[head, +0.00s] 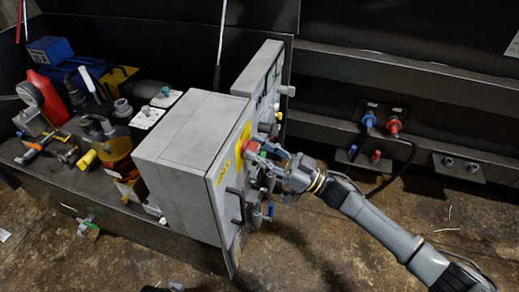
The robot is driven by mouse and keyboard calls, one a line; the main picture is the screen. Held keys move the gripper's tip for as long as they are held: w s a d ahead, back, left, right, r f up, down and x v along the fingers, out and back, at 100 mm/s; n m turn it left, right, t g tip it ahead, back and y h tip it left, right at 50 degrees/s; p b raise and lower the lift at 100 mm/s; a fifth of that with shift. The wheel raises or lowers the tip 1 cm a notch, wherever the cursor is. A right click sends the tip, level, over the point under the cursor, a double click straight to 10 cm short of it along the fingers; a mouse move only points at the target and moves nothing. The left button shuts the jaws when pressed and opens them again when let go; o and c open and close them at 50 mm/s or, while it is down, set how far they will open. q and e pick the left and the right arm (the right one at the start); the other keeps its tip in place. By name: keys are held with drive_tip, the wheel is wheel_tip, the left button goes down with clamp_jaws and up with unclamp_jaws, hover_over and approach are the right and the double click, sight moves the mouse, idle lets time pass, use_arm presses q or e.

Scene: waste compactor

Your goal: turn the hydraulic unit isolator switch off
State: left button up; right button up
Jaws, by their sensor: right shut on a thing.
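The hydraulic unit isolator switch (250,148) shows as a small red knob beside a yellow plate on the front of the grey cabinet (184,137). My right gripper (264,156) reaches in from the right, with its fingertips at the red knob. It is shut on the knob. The fingers partly cover the knob, and its exact turn angle is too small to tell. My left gripper is not in view.
A black handle (234,203) sticks out lower on the cabinet front. A second grey box (260,75) stands behind. Blue and red hose couplings (394,126) are on the dark frame at right. Hydraulic parts, including a red container (47,98), fill the left. Bare floor lies in front.

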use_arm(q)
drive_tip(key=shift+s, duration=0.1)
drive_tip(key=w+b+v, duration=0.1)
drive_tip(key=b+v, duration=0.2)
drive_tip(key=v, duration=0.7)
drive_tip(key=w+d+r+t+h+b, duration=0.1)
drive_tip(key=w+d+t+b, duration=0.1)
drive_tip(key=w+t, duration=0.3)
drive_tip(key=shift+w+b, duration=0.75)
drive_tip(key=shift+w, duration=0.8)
use_arm(e)
drive_tip(key=shift+n+g+h, duration=0.55)
drive_tip(key=shift+n+g, duration=0.9)
drive_tip(key=shift+n, duration=2.25)
drive_tip(key=shift+n+g+h, duration=0.6)
drive_tip(key=shift+n+g, duration=0.8)
drive_tip(key=shift+n, duration=2.3)
drive_tip(key=shift+n+g+h, duration=0.55)
drive_tip(key=shift+n+g, duration=0.9)
drive_tip(key=shift+n, duration=2.25)
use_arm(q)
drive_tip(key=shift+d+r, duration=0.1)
use_arm(e)
drive_tip(key=o, duration=1.2)
drive_tip(key=shift+c, duration=0.2)
drive_tip(key=shift+w, duration=0.1)
